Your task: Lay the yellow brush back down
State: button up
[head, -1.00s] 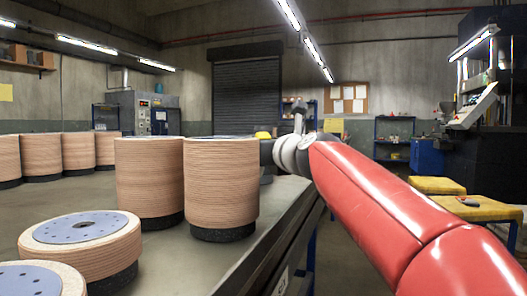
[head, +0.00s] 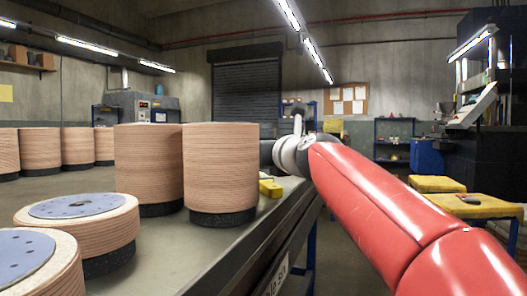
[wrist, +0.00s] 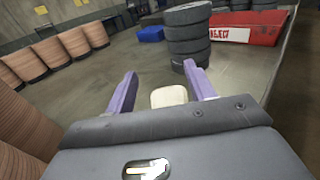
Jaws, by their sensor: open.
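The yellow brush (head: 270,187) lies at the table's right edge in the head view, just beyond the tall disc stack, which may hide part of it. In the wrist view my gripper (wrist: 160,78) has its two purple fingers spread wide. A pale cream block (wrist: 169,96) shows between them, with a gap to each finger; it may be part of the brush, but I cannot tell. In the head view my red arm reaches in from the right, and the fingers are hidden behind the stack.
Two tall tan disc stacks (head: 221,165) stand close left of the brush, with lower stacks (head: 80,220) nearer. In the wrist view a black stack (wrist: 187,36), a red bin (wrist: 245,27) and a blue bin (wrist: 150,34) stand beyond the fingers. Bare tabletop (wrist: 135,60) lies between.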

jog(key=v, duration=0.7)
jog(key=shift+s+d+b, duration=0.15)
jog(key=shift+s+b, duration=0.15)
jog(key=shift+s, duration=0.1)
